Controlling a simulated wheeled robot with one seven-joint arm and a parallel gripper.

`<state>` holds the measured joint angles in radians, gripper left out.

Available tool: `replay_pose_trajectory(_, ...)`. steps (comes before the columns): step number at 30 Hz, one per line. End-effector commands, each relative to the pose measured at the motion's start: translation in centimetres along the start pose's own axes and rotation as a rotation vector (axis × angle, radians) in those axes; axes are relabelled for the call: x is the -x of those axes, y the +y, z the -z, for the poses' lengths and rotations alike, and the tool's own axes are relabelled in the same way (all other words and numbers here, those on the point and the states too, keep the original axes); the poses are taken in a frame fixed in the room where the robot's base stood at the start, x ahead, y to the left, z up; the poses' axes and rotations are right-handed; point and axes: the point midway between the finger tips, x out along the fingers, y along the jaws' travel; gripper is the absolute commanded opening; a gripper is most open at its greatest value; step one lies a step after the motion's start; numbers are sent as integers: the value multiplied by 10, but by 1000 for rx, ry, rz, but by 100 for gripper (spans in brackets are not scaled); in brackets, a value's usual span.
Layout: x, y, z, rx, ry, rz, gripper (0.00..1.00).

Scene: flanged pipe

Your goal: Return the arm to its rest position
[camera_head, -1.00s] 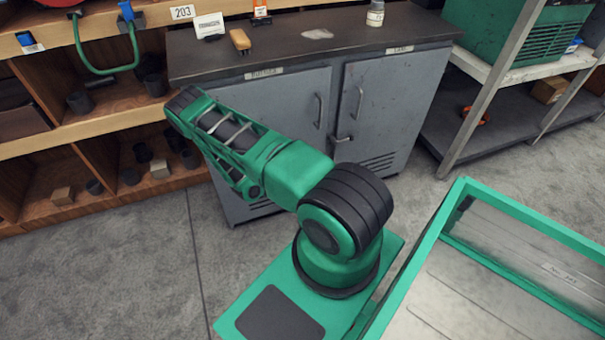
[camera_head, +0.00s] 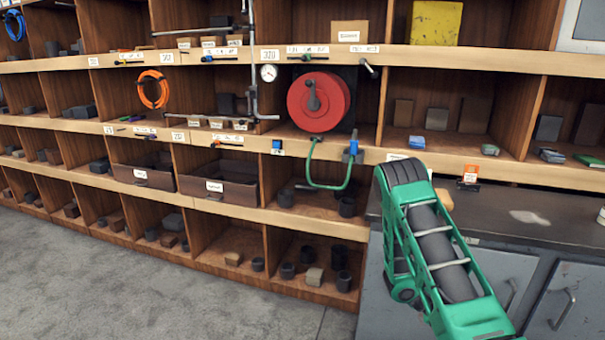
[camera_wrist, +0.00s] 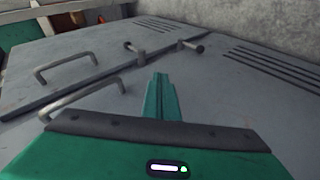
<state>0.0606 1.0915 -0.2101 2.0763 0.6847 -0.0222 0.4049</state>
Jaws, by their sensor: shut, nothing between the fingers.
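My gripper (camera_wrist: 162,97) shows in the wrist view as green fingers pressed together, with nothing between them. It points toward the grey cabinet doors (camera_wrist: 225,88) and their bar handles; I cannot tell the gap exactly. In the head view my green arm is at the lower right, folded in front of the grey cabinet (camera_head: 385,300). Its dark rounded joint is uppermost, level with the worktop's back edge. My gripper is hidden in the head view.
Wooden shelving (camera_head: 230,215) with blocks and bins fills the head view's left and middle. A red hose reel (camera_head: 320,100) with a green hose hangs there. The dark worktop (camera_head: 570,225) holds a tan block (camera_head: 444,199). Grey floor (camera_head: 90,290) is clear at lower left.

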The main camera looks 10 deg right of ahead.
Motion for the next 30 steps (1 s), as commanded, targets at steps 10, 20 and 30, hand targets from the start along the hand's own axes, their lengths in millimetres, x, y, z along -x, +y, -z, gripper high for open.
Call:
replay_pose_trajectory(10,86,68,8,-103,-137,107,0)
replay_pose_trajectory(20,166,125,-11,-152,-245,248,0)
replay_pose_trajectory(30,245,176,-51,-160,-322,420,0)
